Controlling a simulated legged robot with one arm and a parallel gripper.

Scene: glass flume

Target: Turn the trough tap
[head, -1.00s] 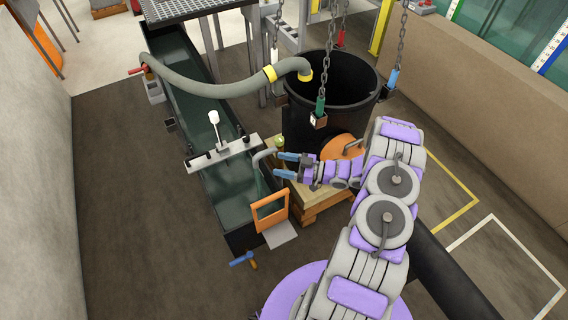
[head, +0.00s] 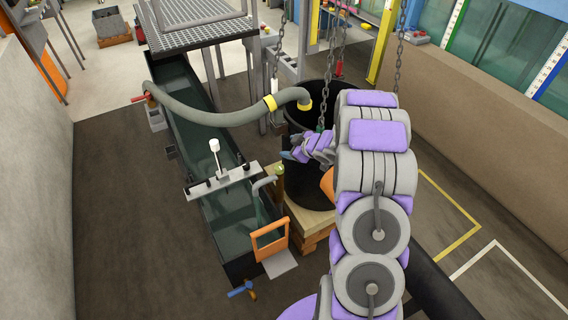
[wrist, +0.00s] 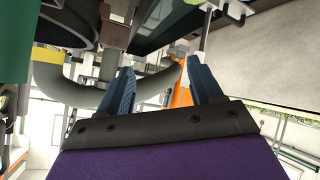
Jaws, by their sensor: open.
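The long dark trough (head: 185,115) runs from the back left to the centre, with greenish water in it. A tap with a blue T-shaped handle (head: 242,290) sits low at its near end, in the head view. A red-handled fitting (head: 141,98) is at the trough's far left side, by the hose end. My gripper (head: 290,157) is raised in front of the black bin, right of the trough and well apart from the blue handle. In the wrist view its two blue fingers (wrist: 164,85) are spread with nothing between them. I cannot make out the blue handle there.
A grey hose (head: 215,117) arches from the trough to the black bin (head: 305,190), which stands on a wooden pallet (head: 305,222). Chains (head: 329,80) hang over the bin. An orange frame (head: 270,240) stands at the trough's near end. The floor left of the trough is clear.

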